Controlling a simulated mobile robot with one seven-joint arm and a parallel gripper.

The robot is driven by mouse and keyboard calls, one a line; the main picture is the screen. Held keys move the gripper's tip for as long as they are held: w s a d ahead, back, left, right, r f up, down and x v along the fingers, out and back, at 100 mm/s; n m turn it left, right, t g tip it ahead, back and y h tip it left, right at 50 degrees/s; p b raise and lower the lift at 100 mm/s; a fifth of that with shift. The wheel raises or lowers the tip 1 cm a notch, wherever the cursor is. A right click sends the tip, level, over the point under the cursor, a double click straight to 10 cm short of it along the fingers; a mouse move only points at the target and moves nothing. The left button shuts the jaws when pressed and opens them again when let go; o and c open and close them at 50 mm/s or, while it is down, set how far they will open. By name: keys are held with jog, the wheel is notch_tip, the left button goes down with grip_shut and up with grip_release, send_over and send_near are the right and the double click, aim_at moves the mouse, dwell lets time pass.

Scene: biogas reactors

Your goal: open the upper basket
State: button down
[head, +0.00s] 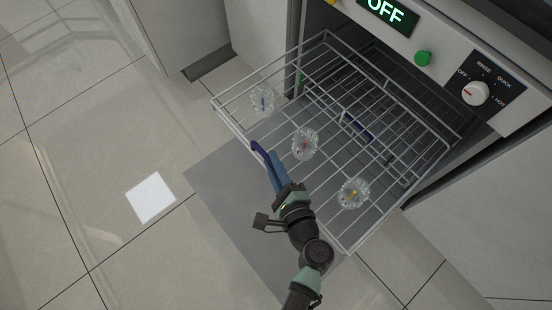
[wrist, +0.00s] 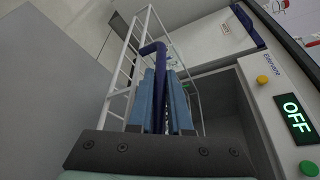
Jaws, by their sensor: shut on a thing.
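The upper basket (head: 268,66) is a white wire rack that stands well out of the machine's opening in the head view. Three clear glass items with coloured centres sit in it: one at left (head: 262,100), one in the middle (head: 305,144) and one at right (head: 354,193). A dark blue handle (head: 257,146) is at the basket's front edge. My gripper (head: 268,162) has its blue fingers closed on this handle. The wrist view shows the handle (wrist: 152,48) between the fingers, with the basket's wires (wrist: 128,70) behind.
The machine's panel has a green OFF display (head: 388,11), a green button (head: 422,58) and a white dial (head: 475,93). A grey flat panel (head: 225,180) lies below the basket. Tiled floor at left is clear except for a white square (head: 150,197).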

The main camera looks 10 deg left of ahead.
jog(key=shift+d, duration=0.1)
jog(key=c, duration=1.1)
grip_release()
jog(key=p+v, duration=0.3)
jog(key=v, duration=1)
jog(key=shift+w, duration=0.1)
